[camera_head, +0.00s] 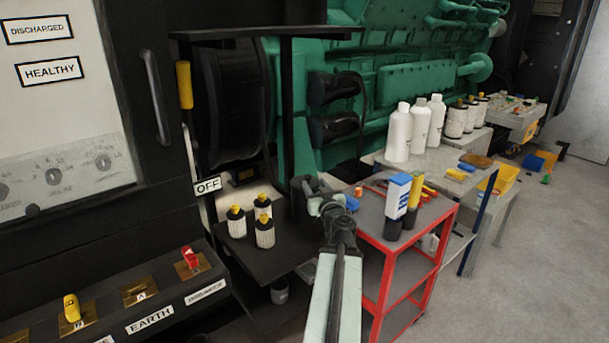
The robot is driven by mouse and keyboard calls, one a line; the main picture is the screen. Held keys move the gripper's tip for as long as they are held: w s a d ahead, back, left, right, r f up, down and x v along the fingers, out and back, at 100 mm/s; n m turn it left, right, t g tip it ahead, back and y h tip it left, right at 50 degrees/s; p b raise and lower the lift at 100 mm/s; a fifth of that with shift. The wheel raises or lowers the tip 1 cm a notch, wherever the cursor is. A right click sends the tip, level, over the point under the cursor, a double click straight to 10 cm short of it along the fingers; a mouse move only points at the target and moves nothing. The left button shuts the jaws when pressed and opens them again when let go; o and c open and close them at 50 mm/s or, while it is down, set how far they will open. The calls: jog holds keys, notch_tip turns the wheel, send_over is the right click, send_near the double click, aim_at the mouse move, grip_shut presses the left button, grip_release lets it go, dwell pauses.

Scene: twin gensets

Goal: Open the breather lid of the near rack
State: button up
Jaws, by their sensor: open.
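A black rack (262,266) stands left of centre, with an upper shelf (265,32) and a lower shelf. Three white ribbed canisters with black and yellow tops stand on the lower shelf: one at the left (236,222), one at the back (262,207) and one in front (265,232). I cannot make out a breather lid, nor tell whether this is the near rack. My gripper (308,187) is open, at the end of my arm, right of the canisters in the picture. I see nothing held in it.
A red cart (410,243) with bottles and tools stands close on the right. White bottles (398,135) stand on a grey bench behind it. A green engine (415,85) fills the back. A black switch panel (160,312) is at lower left.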

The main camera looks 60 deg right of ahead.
aim_at(310, 177)
jog(key=x, duration=0.7)
jog(key=shift+w, duration=0.2)
jog(key=shift+s, duration=0.1)
grip_shut()
dwell(0.9)
